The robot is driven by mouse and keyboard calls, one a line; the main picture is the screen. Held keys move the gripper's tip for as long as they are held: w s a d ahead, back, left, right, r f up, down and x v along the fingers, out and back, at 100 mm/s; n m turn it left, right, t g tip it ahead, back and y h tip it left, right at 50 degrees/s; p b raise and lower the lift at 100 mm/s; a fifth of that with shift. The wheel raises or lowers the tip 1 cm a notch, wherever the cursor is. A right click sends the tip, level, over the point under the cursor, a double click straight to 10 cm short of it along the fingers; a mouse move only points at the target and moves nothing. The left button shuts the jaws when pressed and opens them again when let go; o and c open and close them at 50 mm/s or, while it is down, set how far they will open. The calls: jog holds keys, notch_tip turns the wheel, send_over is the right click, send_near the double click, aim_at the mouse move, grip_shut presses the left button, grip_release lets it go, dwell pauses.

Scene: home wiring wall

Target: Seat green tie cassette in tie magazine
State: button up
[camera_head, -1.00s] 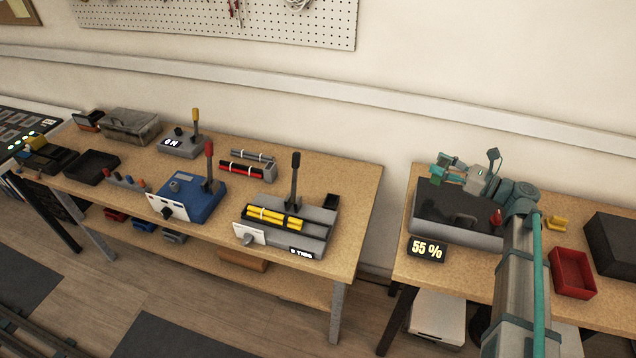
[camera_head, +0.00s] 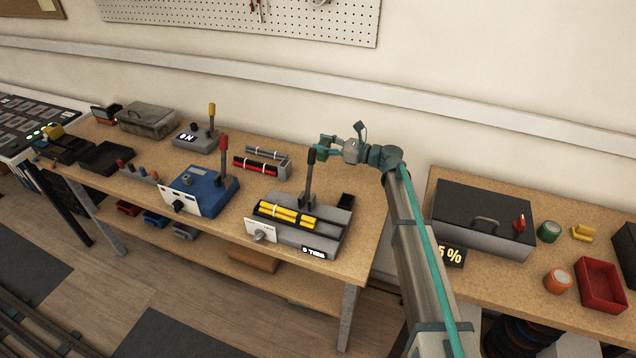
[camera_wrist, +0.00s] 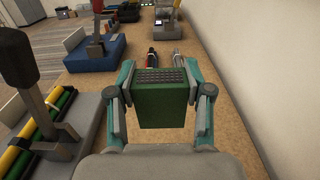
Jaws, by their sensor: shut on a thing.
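My gripper (camera_wrist: 162,112) is shut on the green tie cassette (camera_wrist: 161,109), a green block with a dark dotted top face, in the wrist view. In the head view my gripper (camera_head: 326,148) is in the air above the back right of the bench; the cassette cannot be made out there. The grey tie machine (camera_head: 283,234) stands on the bench below and left of my gripper. It has a black lever, yellow bundles and a small display that seems to read "0 TIES".
The tall black lever (camera_head: 309,180) rises close to my gripper. A blue machine (camera_head: 208,190) with a red lever and a rack of red and grey cables (camera_head: 262,165) stand further left. On the right bench are a dark-lidded box (camera_head: 483,218), tape rolls and a red tray (camera_head: 602,285).

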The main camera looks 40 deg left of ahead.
jog(key=shift+s+a+f, duration=0.1)
jog(key=shift+s+a, duration=0.15)
jog(key=shift+a, duration=0.4)
jog(key=shift+f, duration=0.15)
notch_tip(320, 180, down, 8)
jog(key=p, duration=0.2)
jog(key=shift+f+p, duration=0.25)
jog(key=shift+p, duration=0.05)
jog(key=shift+f, duration=0.45)
jog(key=shift+f, duration=0.1)
jog(key=shift+f, duration=0.15)
jog(key=o, duration=1.1)
jog(key=shift+o, duration=0.2)
